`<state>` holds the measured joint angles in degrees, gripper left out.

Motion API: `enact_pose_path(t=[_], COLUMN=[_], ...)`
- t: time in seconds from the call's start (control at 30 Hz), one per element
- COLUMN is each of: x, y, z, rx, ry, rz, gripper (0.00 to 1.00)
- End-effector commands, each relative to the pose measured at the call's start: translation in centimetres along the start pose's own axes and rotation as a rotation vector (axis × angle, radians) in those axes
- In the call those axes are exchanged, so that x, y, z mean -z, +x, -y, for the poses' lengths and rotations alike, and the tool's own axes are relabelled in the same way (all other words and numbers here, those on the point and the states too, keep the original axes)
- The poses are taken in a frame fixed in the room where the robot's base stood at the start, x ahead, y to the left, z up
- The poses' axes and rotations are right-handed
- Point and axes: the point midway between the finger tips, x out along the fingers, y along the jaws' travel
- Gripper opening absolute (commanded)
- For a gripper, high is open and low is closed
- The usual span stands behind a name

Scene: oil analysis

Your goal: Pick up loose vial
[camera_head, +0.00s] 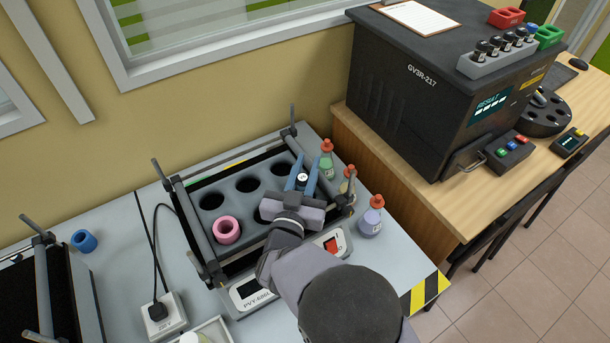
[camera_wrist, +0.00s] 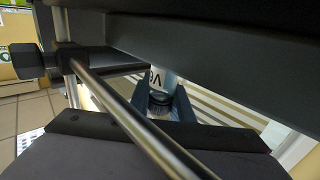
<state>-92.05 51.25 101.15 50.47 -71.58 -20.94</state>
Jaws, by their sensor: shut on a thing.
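My gripper (camera_head: 304,173) is at the right part of the dark multi-hole rack (camera_head: 270,170) in the frame machine, its two blue fingers pointing to the back. It is shut on a small vial (camera_head: 302,177) with a light top. In the wrist view the vial (camera_wrist: 160,82) sits between the blue fingers, with a white label with dark letters and a dark ringed end. Whether the vial's lower part is inside a hole cannot be told.
A pink ring (camera_head: 226,229) sits at a front hole. Metal bars (camera_head: 197,226) frame the rack. Red-capped bottles (camera_head: 327,160) (camera_head: 371,217) stand close to the right. A blue ring (camera_head: 84,241) lies at left. A dark analyzer (camera_head: 420,90) stands on the wooden desk.

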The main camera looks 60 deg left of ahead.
Motion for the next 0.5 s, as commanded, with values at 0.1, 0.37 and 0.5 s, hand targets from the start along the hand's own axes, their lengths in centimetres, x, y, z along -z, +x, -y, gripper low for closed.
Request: enact_pose_path(t=[0.1, 0.37, 0.5], x=[0.7, 4.0, 6.3], y=[0.0, 0.0, 0.0], z=[0.0, 0.0, 0.0], rx=[0.0, -0.001, -0.001], ry=[0.002, 0.005, 0.004], rz=[-0.001, -0.004, -0.004], gripper=[0.0, 0.0, 0.0])
